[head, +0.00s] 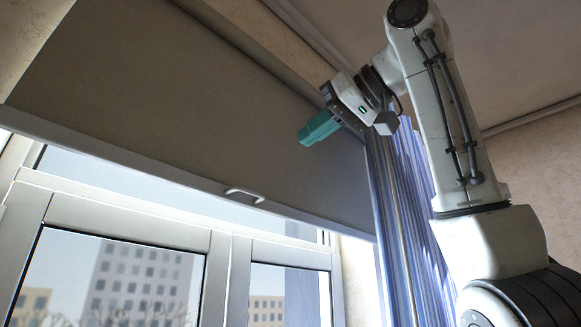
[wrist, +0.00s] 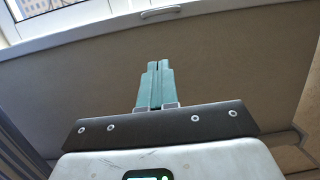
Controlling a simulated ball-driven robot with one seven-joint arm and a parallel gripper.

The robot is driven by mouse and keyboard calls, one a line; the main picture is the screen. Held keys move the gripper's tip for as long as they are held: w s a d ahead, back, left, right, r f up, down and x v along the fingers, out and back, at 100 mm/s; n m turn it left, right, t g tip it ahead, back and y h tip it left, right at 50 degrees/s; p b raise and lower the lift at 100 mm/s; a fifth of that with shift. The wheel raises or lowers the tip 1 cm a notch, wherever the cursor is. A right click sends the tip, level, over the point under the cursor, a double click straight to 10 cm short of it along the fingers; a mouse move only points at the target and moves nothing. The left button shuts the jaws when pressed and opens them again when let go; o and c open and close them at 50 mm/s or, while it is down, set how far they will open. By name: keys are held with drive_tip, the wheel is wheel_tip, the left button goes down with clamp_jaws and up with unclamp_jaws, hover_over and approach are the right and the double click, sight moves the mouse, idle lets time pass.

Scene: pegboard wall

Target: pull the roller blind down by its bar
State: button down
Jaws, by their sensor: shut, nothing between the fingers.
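The roller blind (head: 200,95) is a dark grey-brown sheet covering the upper part of the window. Its pale bottom bar (head: 120,155) runs along the lower edge, with a small light handle (head: 245,194) near the middle. In the wrist view the bar (wrist: 90,29) and handle (wrist: 161,12) lie at the top, beyond the fingertips. My gripper (head: 303,137) has teal fingers, shut and empty, in front of the blind, above and to the right of the handle. The fingers also show shut in the wrist view (wrist: 157,66), apart from the bar.
The window frame (head: 130,218) and panes show below the blind. A blue-white striped curtain (head: 400,210) hangs at the right, close to my arm. Plain wall (head: 540,160) lies farther right. The space in front of the handle looks clear.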

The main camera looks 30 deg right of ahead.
drive_tip(key=f+p+x, duration=0.1)
drive_tip(key=f+x, duration=0.1)
drive_tip(key=x, duration=1)
drive_tip(key=shift+s+f, duration=0.3)
drive_tip(key=shift+d, duration=0.1)
